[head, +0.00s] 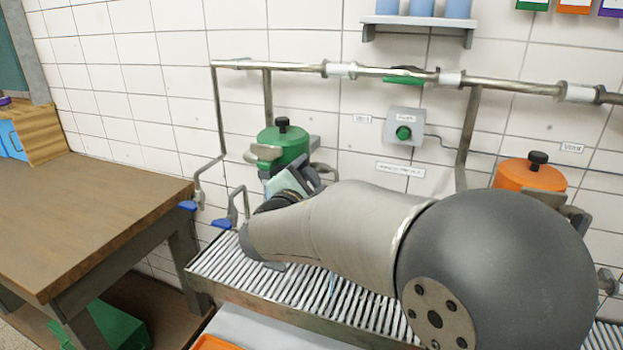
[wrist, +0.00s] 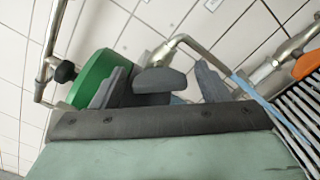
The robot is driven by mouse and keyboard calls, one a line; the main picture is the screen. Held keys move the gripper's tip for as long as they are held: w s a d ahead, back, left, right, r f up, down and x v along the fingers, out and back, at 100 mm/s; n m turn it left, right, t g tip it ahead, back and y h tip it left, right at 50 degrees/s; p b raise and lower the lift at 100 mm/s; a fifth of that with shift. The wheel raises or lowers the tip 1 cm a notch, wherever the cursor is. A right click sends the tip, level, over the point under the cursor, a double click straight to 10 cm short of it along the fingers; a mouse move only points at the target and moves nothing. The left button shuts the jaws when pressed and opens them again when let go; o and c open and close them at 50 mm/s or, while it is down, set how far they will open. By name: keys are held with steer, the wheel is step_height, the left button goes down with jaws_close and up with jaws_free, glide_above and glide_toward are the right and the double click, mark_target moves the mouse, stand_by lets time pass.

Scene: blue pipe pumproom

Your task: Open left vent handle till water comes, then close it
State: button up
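A dark grey paddle-shaped handle (wrist: 160,80), apparently the left vent handle, lies between my gripper's dark fingers (wrist: 165,88) in the wrist view. The fingers look spread around it, with a small gap on the right. A bent metal vent pipe (wrist: 188,40) rises behind it. A thin light blue stream of water (wrist: 262,103) runs from the pipe's end area; it also shows below my arm in the head view (head: 331,286). My gripper (head: 302,182) is in front of the green pump (head: 285,145). My arm hides the handle and spout in the head view.
A slatted metal grate (head: 225,262) lies under my arm. Two blue-handled taps (head: 188,205) (head: 222,223) are left of my gripper. An orange pump (head: 530,175) stands right, a green-button box (head: 404,130) hangs on the wall. A wooden table (head: 80,215) stands left.

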steer(key=b+v, duration=0.2)
steer(key=v, duration=1.5)
steer(key=shift+s+b, duration=0.2)
steer(key=shift+b, duration=0.1)
steer(key=shift+a, duration=0.1)
